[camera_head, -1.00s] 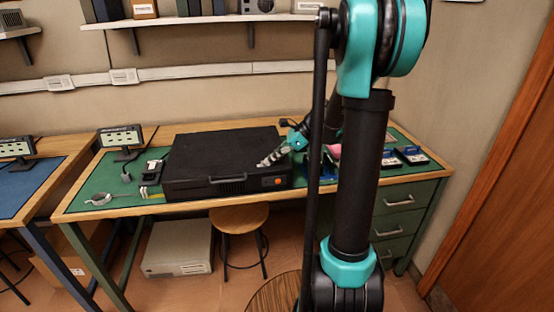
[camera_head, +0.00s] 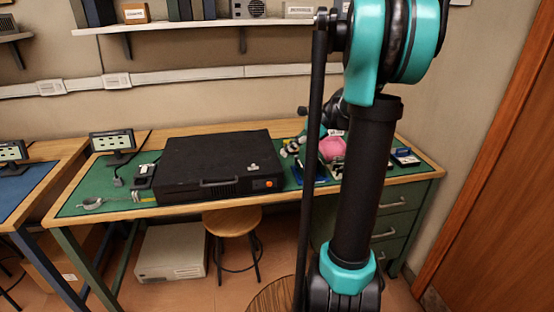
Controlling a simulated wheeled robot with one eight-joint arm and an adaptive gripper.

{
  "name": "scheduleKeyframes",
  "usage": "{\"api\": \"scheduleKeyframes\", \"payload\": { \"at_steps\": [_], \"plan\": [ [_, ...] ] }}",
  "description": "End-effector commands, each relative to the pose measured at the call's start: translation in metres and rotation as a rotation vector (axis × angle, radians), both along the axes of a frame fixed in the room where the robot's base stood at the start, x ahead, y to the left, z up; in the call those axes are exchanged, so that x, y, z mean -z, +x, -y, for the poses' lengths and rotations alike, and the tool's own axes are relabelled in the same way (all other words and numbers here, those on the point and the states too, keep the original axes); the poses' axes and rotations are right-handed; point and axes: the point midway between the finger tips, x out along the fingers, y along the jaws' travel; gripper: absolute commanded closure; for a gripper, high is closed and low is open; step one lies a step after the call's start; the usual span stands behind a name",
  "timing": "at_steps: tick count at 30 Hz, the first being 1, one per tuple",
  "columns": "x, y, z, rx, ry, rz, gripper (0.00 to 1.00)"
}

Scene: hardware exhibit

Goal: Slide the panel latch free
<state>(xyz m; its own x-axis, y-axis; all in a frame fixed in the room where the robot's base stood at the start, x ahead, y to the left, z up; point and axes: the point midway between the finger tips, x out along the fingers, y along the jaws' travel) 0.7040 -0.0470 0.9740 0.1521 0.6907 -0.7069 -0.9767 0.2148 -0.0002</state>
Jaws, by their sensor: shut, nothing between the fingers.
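A wide black case (camera_head: 205,162) with a front handle and an orange button lies flat on the green-topped workbench. A small pale piece (camera_head: 252,167) shows on its top near the right end; it may be the panel latch, but it is too small to tell.
A pink rounded object (camera_head: 332,148) and a blue tray (camera_head: 310,170) are close to the gripper. A small screen (camera_head: 113,141) stands at the left. A stool (camera_head: 232,220) stands in front of the bench. The case top is mostly clear.

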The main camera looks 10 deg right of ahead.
Motion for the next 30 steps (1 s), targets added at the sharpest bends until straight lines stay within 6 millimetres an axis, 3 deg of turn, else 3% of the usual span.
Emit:
{"api": "scheduleKeyframes", "payload": {
  "at_steps": [9, 21, 26, 30],
  "plan": [
    [-0.019, -0.004, 0.019, 0.0, 0.0, 0.0, 1.0],
    [-0.016, -0.008, 0.015, -0.02, -0.02, 0.019, 1.0],
    [0.012, -0.041, -0.005, -0.187, -0.171, 0.158, 1.0],
    [0.052, -0.09, -0.022, -0.479, -0.401, 0.36, 1.0]
  ]
}}
